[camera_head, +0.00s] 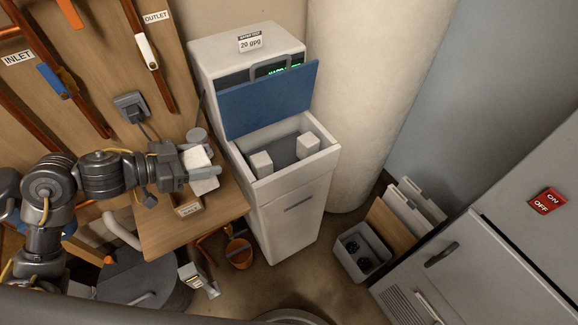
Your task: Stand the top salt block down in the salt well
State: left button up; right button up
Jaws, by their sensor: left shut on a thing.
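My left gripper (188,165) comes in from the left and is shut on a white salt block (204,184), held above the right part of the wooden shelf. The block is just left of the white softener cabinet (292,220), outside the salt well (283,148). The well is open at the top, its blue lid (268,100) raised at the back. Two pale blocks stand inside it, one at the near left (261,162) and one at the right (308,143), with a grey gap between them. My right gripper is not in view.
The wooden shelf (165,236) lies below my left gripper, with a small labelled box (187,208) on it. A grey round container (197,135) stands behind the gripper. A thick pale column (358,110) rises right of the cabinet. An orange bucket (239,253) is on the floor.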

aim_at(280, 161)
jog(key=z, duration=2.9)
jog(key=k, duration=1.05)
jog(key=u, duration=1)
